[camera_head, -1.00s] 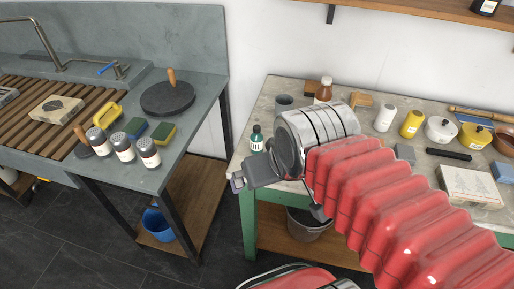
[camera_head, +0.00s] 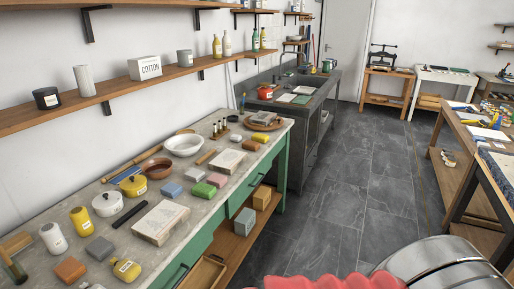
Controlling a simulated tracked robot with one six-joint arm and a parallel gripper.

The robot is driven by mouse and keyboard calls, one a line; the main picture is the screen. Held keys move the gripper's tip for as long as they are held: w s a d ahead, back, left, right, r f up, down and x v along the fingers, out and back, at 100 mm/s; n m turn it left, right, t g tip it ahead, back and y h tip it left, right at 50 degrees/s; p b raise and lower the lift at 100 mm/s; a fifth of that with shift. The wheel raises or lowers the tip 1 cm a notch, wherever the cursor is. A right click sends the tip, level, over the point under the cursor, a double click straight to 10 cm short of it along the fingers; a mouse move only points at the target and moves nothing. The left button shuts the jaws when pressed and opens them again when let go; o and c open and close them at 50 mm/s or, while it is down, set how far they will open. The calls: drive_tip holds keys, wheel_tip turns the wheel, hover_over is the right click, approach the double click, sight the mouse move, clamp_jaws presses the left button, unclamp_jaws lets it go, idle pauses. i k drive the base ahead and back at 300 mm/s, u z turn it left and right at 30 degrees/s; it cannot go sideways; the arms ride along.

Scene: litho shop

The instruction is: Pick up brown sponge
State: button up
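I cannot tell for certain which block is the brown sponge. Part of my arm, red bellows and a silver joint, shows at the bottom right, over the floor and apart from the bench. My gripper's fingertips are not in view.
Blue, grey, pink and green blocks lie mid-bench, near a stone slab (camera_head: 160,222), a brown bowl (camera_head: 158,168) and a white bowl (camera_head: 184,145). A shelf (camera_head: 130,87) runs above the bench. Dark tiled floor (camera_head: 345,190) is clear on the right.

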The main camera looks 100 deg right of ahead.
sight(252, 146)
drive_tip(key=z, duration=3.25)
